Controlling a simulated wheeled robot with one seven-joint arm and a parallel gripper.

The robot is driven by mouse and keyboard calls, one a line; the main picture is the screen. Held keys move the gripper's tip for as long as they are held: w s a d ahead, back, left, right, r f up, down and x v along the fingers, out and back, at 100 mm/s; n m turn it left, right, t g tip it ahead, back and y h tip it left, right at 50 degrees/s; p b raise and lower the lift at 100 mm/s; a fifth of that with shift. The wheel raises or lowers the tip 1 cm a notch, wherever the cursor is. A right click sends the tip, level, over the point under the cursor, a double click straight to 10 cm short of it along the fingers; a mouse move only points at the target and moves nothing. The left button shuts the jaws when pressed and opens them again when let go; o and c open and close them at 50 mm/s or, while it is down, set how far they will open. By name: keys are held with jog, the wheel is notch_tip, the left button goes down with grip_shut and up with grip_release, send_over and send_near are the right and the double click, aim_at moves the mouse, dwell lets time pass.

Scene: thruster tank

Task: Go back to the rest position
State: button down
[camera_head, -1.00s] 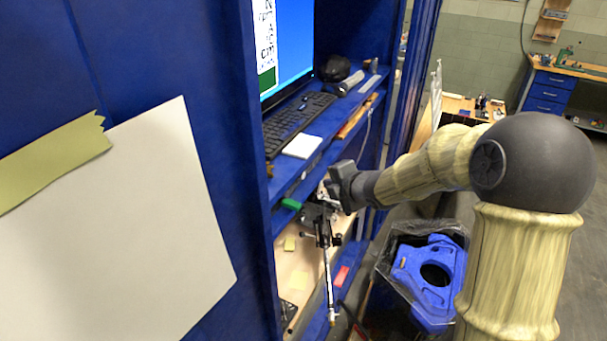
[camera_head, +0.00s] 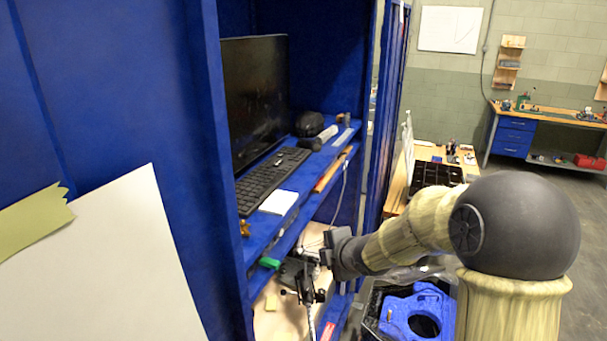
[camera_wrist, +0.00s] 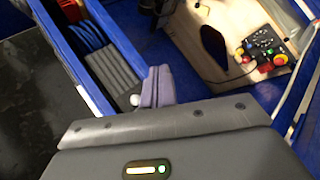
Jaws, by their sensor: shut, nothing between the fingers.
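My gripper (camera_head: 327,257) is in front of the open blue cabinet (camera_head: 226,150), beside its lower shelf, at the end of my outstretched arm. In the wrist view, the two fingers (camera_wrist: 156,86) stand close together with nothing between them. A small round pale knob shows just left of the fingers; I cannot tell what it belongs to.
The cabinet holds a dark monitor (camera_head: 254,98), a keyboard (camera_head: 270,178) and a black stand (camera_head: 303,290). A blue part (camera_head: 420,312) lies in a lined bin below my arm. The wrist view shows a control panel with colored buttons (camera_wrist: 262,50). Open floor lies at right.

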jog(key=s+d+f+m+g+h+b, duration=0.1)
jog(key=s+d+f+m+g+b, duration=0.1)
jog(key=s+d+f+m, duration=0.2)
jog(key=s+d+f+m+g+h+b, duration=0.2)
jog(key=s+d+f+m, duration=0.2)
jog(key=s+m, duration=0.7)
jog(key=s+d+f+m+g+h+b, duration=0.2)
jog(key=s+d+f+m, duration=0.3)
jog(key=s+m, duration=0.3)
jog(key=shift+s+b, duration=0.45)
jog(key=shift+s, duration=0.05)
dwell(1.6)
